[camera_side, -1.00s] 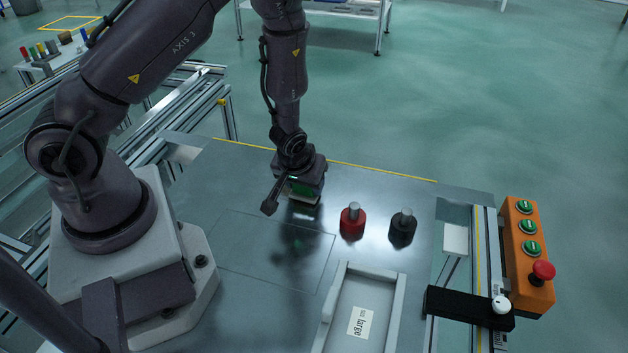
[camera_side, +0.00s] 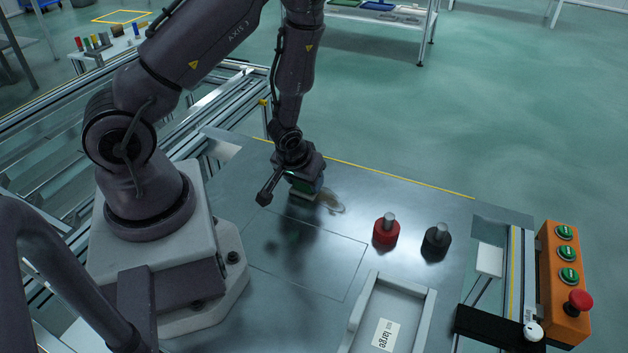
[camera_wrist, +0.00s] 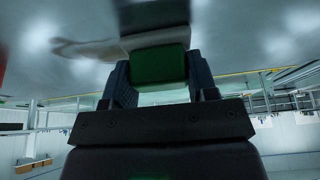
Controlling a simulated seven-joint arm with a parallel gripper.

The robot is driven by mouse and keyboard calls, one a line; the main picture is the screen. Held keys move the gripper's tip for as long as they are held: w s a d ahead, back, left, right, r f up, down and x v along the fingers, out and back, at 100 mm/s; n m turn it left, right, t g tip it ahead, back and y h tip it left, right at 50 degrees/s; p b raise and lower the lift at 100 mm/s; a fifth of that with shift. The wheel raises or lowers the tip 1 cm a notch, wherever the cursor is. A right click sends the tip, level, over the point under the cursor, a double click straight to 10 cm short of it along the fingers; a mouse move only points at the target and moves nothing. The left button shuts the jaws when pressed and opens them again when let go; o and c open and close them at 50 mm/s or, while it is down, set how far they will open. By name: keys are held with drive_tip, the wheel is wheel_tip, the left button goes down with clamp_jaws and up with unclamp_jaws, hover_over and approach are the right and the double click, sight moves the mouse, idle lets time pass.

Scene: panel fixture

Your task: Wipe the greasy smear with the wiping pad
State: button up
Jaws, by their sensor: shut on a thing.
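My gripper (camera_side: 305,181) is low over the dark panel, shut on the wiping pad (camera_side: 303,194). The pad has a green block on top and a pale layer below. In the wrist view the green block of the pad (camera_wrist: 158,65) sits between the two dark fingers of my gripper (camera_wrist: 160,72). The greasy smear (camera_side: 332,203) is a brownish patch on the panel, just right of the pad. In the wrist view the smear (camera_wrist: 85,49) runs up to the pale layer, which hides part of it. I cannot tell whether the pad touches the panel.
A red knobbed piece (camera_side: 386,232) and a black knobbed piece (camera_side: 436,242) stand right of the smear. A pale tray (camera_side: 427,310) with a label lies at the front. An orange button box (camera_side: 566,270) is at the far right. The panel's front left is clear.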

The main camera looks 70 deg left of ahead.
drive_tip(key=shift+w+d, duration=3.85)
drive_tip(key=shift+s, duration=0.55)
drive_tip(key=shift+s+a, duration=3.55)
drive_tip(key=shift+s, duration=0.05)
drive_tip(key=shift+w+d, duration=3.9)
wheel_tip(320, 180, up, 8)
drive_tip(key=shift+r, duration=0.1)
